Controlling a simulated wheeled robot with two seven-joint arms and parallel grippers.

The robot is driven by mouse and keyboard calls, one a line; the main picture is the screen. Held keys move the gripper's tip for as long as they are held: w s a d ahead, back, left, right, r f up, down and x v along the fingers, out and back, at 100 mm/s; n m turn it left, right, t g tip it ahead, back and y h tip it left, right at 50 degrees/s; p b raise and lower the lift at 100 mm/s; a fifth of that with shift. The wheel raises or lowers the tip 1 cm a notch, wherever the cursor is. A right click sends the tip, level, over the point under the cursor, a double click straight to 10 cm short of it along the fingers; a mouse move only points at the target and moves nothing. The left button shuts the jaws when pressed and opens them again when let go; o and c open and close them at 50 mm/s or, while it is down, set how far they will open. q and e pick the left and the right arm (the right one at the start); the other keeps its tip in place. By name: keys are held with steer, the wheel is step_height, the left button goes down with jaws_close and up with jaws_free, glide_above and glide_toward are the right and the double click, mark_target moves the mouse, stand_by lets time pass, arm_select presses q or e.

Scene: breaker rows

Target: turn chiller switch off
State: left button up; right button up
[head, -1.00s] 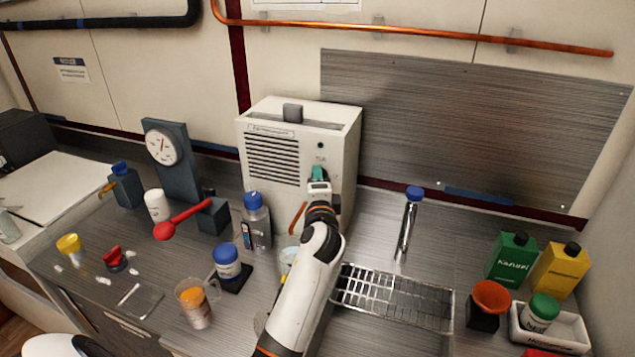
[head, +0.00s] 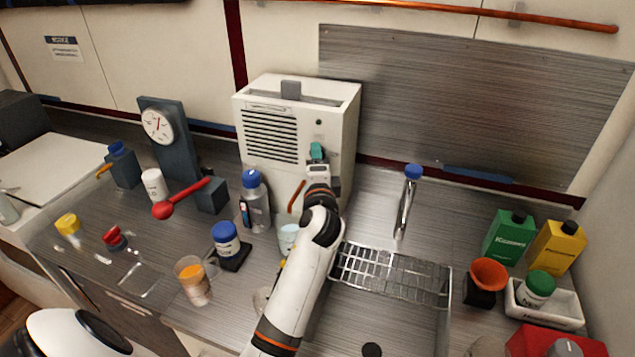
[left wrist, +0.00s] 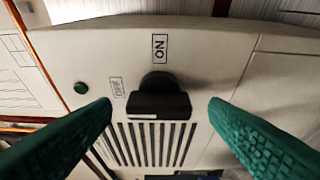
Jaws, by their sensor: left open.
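The chiller (head: 335,105) is a white box with a vent grille, standing against the back wall. In the left wrist view its switch (left wrist: 158,104) is a black knob with a bar-shaped grip, beside an ON label and an OFF label; which label it points to I cannot tell for sure. My left gripper (head: 317,153) is in front of the chiller's front face. Its green fingers (left wrist: 160,122) are open, one on each side of the switch and apart from it. In the head view the gripper hides the switch. My right gripper is not in view.
A red-handled lever (head: 182,199) is farther left.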

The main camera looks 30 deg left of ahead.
arm_select(q)
steer(key=b+v, duration=0.2)
steer(key=v, duration=0.8)
steer(key=shift+s, duration=0.15)
steer(key=shift+d, duration=0.1)
